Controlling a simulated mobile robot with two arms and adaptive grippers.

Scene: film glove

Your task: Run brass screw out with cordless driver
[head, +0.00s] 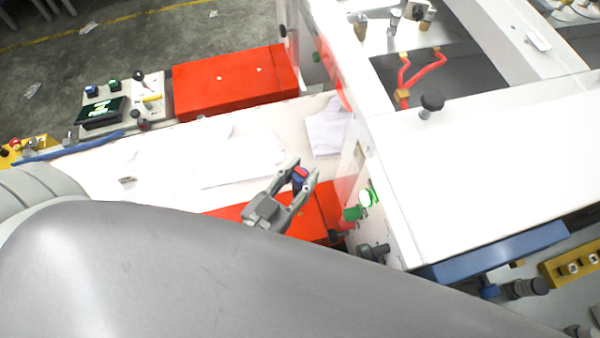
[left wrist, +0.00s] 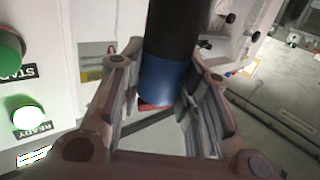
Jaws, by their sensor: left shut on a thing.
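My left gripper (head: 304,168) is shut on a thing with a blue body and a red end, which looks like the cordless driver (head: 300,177). In the left wrist view the driver (left wrist: 166,78) is a dark cylinder with a blue band and a red edge, upright between the two fingers. The gripper is over the white bench top, beside the white machine's side. I cannot make out the brass screw in either view. My right gripper is not in view.
The white machine (head: 480,150) stands to the right, with a lit green button (head: 367,197) on its side. A red box (head: 235,82) and a small control panel (head: 120,100) are at the back left. White sheets (head: 240,160) lie on the bench.

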